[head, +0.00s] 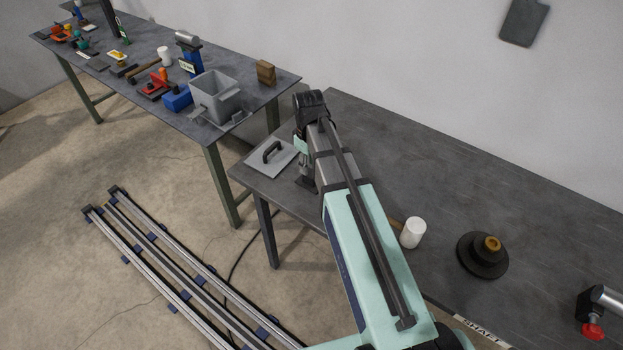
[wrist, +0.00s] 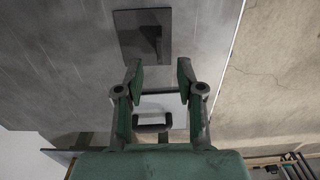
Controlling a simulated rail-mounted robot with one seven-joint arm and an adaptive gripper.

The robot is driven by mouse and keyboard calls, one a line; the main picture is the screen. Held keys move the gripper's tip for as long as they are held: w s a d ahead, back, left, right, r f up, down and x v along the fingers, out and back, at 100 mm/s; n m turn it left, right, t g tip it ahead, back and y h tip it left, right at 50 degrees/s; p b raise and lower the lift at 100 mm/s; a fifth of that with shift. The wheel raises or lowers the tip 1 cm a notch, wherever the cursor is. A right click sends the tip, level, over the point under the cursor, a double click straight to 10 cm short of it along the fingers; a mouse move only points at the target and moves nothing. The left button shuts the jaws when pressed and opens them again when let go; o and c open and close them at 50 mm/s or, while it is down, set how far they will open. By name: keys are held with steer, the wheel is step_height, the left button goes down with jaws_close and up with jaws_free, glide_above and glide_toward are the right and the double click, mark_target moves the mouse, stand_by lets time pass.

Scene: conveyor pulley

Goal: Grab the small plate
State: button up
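Two flat plates with handles lie on the near table. A light grey plate with a black handle (head: 264,162) lies at the table's left end in the head view. It also shows between and beyond my fingers in the wrist view (wrist: 178,103). A dark grey square plate with a dark handle (wrist: 128,38) lies at the top of the wrist view; my arm seems to hide it in the head view. I cannot tell for sure which is the small plate. My gripper (wrist: 160,72) is open and empty, its fingers apart, above the table near both plates.
A white cylinder (head: 413,233), a dark stepped pulley (head: 482,262) and a red-handled device (head: 592,325) stand farther right on the table. The far table holds a grey bin (head: 212,95) and several tools. Rails (head: 180,265) lie on the floor.

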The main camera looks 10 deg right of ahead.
mark_target(309, 177)
steer(key=shift+f+p, duration=1.25)
steer(key=shift+f, duration=2.35)
jaws_close()
